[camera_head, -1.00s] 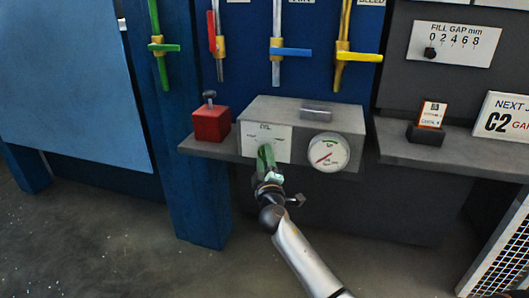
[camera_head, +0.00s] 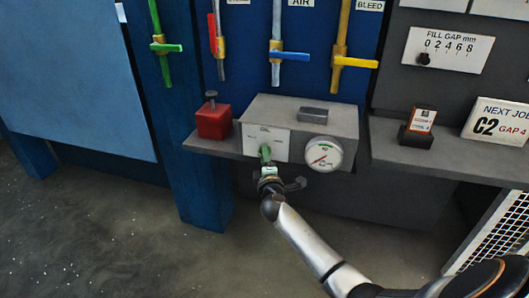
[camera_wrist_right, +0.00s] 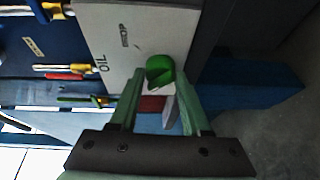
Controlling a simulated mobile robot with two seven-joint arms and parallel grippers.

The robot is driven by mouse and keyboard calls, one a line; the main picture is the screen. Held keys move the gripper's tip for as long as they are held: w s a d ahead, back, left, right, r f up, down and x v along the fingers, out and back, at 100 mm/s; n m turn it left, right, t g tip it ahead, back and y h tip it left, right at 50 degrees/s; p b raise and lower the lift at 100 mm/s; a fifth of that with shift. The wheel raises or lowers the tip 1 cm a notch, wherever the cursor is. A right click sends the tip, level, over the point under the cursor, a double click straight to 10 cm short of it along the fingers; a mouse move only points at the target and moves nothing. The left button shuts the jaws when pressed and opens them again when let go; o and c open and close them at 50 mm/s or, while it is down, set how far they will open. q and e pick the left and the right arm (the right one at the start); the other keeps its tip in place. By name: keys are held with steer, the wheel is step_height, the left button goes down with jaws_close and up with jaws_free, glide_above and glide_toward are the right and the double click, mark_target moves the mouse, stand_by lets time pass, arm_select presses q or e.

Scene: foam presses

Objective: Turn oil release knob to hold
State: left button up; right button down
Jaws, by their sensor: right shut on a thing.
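The green oil release knob (camera_head: 265,153) sits on the white OIL plate (camera_head: 280,139) on the front of the grey box. My right gripper (camera_head: 267,165) is in front of it and shut on it. In the right wrist view the knob (camera_wrist_right: 160,71) shows between the tips of my two green fingers (camera_wrist_right: 160,84). The word OIL shows on the pale plate (camera_wrist_right: 112,40) there. The smaller print on the plate is too blurred to read, so I cannot tell the knob's setting. My left gripper is not in view.
A round gauge (camera_head: 323,154) sits right of the plate. A red block with a knob (camera_head: 214,121) stands on the shelf at left. Blue (camera_head: 291,55), yellow (camera_head: 354,62) and green (camera_head: 166,47) valve levers are above. A blue post (camera_head: 201,195) stands at lower left.

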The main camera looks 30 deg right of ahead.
steer(key=shift+r, duration=0.1)
stand_by(0.4)
steer(key=shift+c, duration=1.8)
jaws_free()
steer(key=shift+s, duration=0.1)
steer(key=v, duration=1.2)
steer(key=shift+p, duration=0.45)
steer(key=shift+s+a, duration=0.1)
steer(key=shift+a, duration=0.05)
